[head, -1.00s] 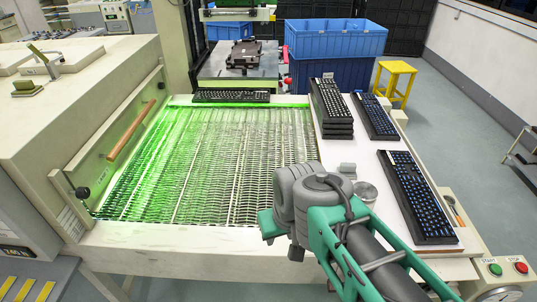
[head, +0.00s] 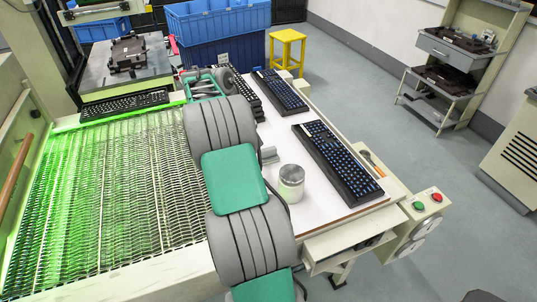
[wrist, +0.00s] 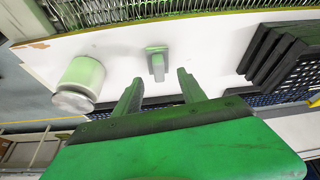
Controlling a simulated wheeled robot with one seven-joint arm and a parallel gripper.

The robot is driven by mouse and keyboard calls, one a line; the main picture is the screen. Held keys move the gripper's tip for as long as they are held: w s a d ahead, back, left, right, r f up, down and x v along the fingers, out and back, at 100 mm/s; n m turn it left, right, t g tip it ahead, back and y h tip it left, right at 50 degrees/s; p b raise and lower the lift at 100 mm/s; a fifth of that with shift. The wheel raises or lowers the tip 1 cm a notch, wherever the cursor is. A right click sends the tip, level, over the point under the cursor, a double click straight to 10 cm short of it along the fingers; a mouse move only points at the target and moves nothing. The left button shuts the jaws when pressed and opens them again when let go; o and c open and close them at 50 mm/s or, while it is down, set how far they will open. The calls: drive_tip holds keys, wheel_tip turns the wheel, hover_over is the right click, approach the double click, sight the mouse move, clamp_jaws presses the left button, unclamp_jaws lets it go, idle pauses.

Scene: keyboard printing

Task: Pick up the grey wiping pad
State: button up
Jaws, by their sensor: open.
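The grey wiping pad (head: 268,154) lies on the white side table, left of a metal-topped jar and partly covered by my arm in the head view. In the wrist view the pad (wrist: 157,63) is a small block with a raised grip, just beyond my fingertips and roughly centred between them. My gripper (wrist: 158,84) is open and empty, its two fingers apart and pointing towards the pad. They do not appear to touch it. In the head view I cannot clearly make out the fingers.
The jar (head: 291,183) stands close to the pad and left of my fingers in the wrist view (wrist: 78,83). A keyboard (head: 338,161) lies to its right; stacked keyboards (wrist: 285,62) are right of my fingers. The green-lit mesh conveyor (head: 110,200) borders the table.

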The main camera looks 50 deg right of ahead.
sight(269, 149)
drive_tip(key=shift+s+d+f+m, duration=0.4)
drive_tip(key=shift+d+f, duration=0.15)
drive_tip(key=shift+d, duration=0.1)
drive_tip(key=shift+s+d+f+m, duration=0.35)
drive_tip(key=shift+d+f, duration=0.15)
drive_tip(key=shift+d, duration=0.1)
drive_tip(key=p+x, duration=0.1)
drive_tip(key=x, duration=0.5)
drive_tip(key=shift+s+d+f, duration=0.1)
drive_tip(key=shift+s+f, duration=0.15)
drive_tip(key=shift+f, duration=0.1)
clamp_jaws()
